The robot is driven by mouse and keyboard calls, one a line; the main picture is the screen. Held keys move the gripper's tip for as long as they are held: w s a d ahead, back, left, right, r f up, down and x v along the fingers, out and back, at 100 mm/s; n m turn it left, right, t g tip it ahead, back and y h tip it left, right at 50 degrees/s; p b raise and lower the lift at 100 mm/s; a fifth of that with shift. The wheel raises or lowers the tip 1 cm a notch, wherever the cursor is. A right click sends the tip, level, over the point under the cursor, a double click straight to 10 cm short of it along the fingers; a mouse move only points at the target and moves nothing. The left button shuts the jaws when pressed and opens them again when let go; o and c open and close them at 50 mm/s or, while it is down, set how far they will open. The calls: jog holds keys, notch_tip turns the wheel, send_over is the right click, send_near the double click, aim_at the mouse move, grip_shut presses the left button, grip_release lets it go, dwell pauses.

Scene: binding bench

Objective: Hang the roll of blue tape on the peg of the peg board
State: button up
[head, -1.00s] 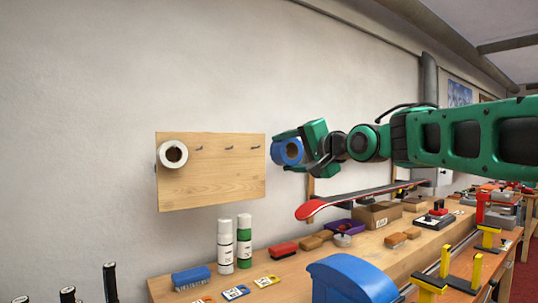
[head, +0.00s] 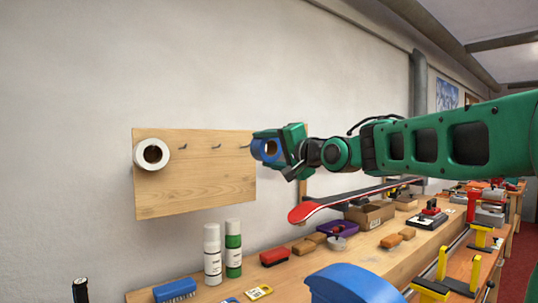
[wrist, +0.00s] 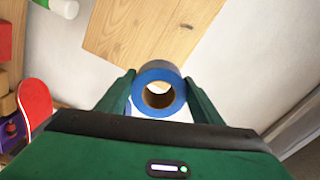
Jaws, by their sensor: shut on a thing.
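The wooden peg board (head: 190,192) is on the wall, to the left of my gripper. A white roll (head: 139,155) hangs at its left end. Bare pegs (head: 216,147) stand in a row to the right of the white roll. The blue roll overlaps the board's right edge in the head view; I cannot tell whether it touches the board or the rightmost peg.
Below are white and green spray bottles (head: 212,262), a blue brush (head: 175,290) and a red-tipped ski (head: 310,212). The wall above the board is clear.

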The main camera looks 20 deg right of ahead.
jog(key=shift+x, duration=4.3)
jog(key=shift+w+a+f, duration=0.15)
jog(key=shift+w, duration=0.25)
jog(key=shift+w+a+f, duration=0.15)
jog(key=shift+w+f, duration=0.05)
jog(key=shift+w, duration=0.15)
jog(key=shift+f, duration=0.3)
jog(key=shift+f, duration=0.2)
jog(key=o, duration=1.2)
jog(key=shift+r, duration=0.15)
jog(key=shift+o, duration=0.2)
jog(key=shift+v, duration=5)
